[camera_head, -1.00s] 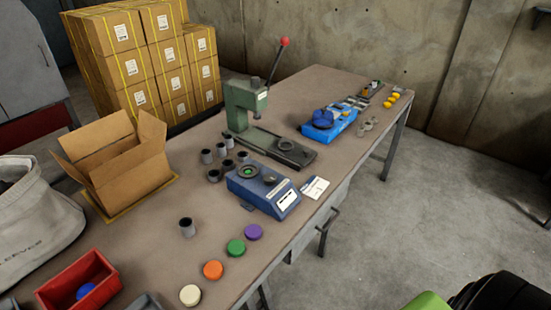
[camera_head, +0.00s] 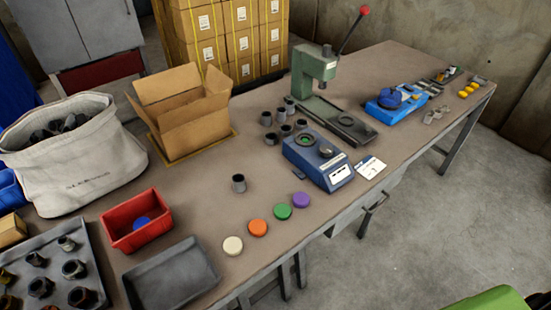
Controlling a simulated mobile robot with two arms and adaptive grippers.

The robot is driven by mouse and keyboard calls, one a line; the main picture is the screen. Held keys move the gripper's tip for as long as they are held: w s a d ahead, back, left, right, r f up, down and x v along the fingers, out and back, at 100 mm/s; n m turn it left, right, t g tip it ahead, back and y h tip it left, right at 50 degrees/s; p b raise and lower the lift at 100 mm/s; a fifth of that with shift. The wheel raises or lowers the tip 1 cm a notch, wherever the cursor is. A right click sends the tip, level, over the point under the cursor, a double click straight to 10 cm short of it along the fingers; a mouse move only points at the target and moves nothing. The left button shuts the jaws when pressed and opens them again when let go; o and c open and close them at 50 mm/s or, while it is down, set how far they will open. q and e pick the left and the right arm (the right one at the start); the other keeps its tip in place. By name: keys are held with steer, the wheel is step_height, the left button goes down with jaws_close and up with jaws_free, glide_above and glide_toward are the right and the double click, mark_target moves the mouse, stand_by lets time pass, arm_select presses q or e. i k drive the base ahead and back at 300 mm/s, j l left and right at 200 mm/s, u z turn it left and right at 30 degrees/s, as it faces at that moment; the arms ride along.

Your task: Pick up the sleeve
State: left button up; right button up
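A small dark grey hollow cylinder, which looks like a sleeve (camera_head: 238,183), stands upright and alone on the workbench (camera_head: 200,215), left of a blue device (camera_head: 318,160). Several similar grey cylinders (camera_head: 267,118) stand in a cluster behind the blue device, near the green press (camera_head: 312,75). I cannot tell which of them the task means. Neither of my grippers is in view, and nothing is touching the lone cylinder.
A red bin (camera_head: 137,222) holding a blue disc, an empty grey tray (camera_head: 172,274) and a tray of dark fittings (camera_head: 55,268) lie at the left front. Coloured caps (camera_head: 258,228) line the front edge. An open carton (camera_head: 185,122) and canvas bag (camera_head: 70,160) stand behind.

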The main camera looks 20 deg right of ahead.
mark_target(239, 180)
steer(key=i+l+u, duration=0.1)
steer(key=l, duration=0.35)
steer(key=i+l+u, duration=0.15)
steer(key=l, duration=0.35)
steer(key=l+u, duration=0.1)
steer(key=l, duration=0.35)
steer(key=i, duration=0.05)
